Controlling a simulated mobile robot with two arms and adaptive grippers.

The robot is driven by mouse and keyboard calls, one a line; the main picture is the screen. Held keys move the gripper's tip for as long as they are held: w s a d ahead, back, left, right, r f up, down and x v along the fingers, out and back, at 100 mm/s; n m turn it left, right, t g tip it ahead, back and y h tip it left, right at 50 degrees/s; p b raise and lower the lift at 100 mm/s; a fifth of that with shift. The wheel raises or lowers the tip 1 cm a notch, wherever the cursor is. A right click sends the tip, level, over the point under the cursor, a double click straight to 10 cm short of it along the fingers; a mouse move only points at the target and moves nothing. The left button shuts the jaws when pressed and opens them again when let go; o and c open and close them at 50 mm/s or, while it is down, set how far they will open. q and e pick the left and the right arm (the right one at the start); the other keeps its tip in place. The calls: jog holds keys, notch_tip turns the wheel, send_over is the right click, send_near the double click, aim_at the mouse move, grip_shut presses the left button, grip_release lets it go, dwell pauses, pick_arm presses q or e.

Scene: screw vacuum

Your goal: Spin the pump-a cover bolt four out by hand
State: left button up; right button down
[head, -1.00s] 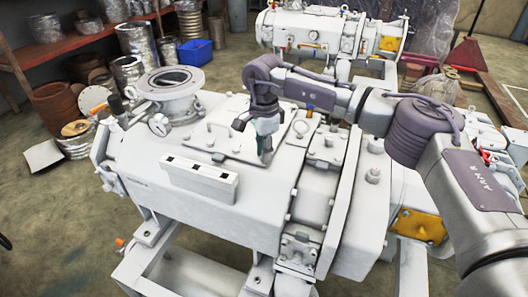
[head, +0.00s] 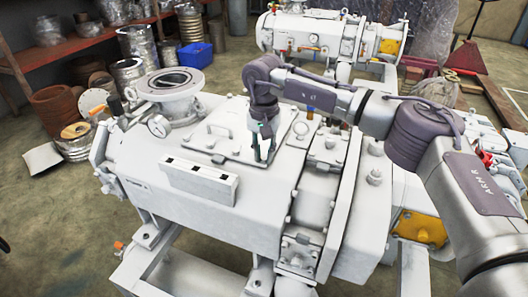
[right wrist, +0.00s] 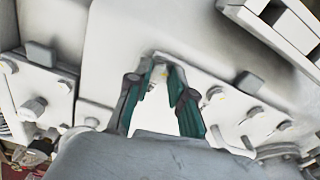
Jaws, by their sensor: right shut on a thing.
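Pump-a (head: 140,170) is the large pale grey housing in front of me in the head view. Its flat cover plate (head: 205,146) carries a handle and bolts along its edges. My right gripper (head: 263,152) points down at the plate's right front corner. In the right wrist view its two dark and teal fingers (right wrist: 157,85) stand on either side of a cover bolt (right wrist: 160,71) at the plate's corner, and they are shut on it. The fingers partly hide the bolt; I cannot read any bolt number. My left gripper is not in view.
A pale box with dark square openings (head: 200,181) sits on the housing in front of the plate. A round flange (head: 170,83) and a gauge (head: 159,126) stand to the left. A second pump (head: 300,35) is behind. Other bolts (right wrist: 255,111) line the plate edge.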

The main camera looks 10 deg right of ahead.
jog(key=shift+s+f+n, duration=0.1)
jog(key=shift+f+n, duration=0.05)
jog(key=shift+n, duration=0.7)
jog(key=shift+s+f+n, duration=0.1)
jog(key=shift+f+n, duration=0.05)
jog(key=shift+n, duration=0.7)
jog(key=c, duration=1)
grip_release()
jog(key=shift+w, duration=0.1)
jog(key=shift+r, duration=0.1)
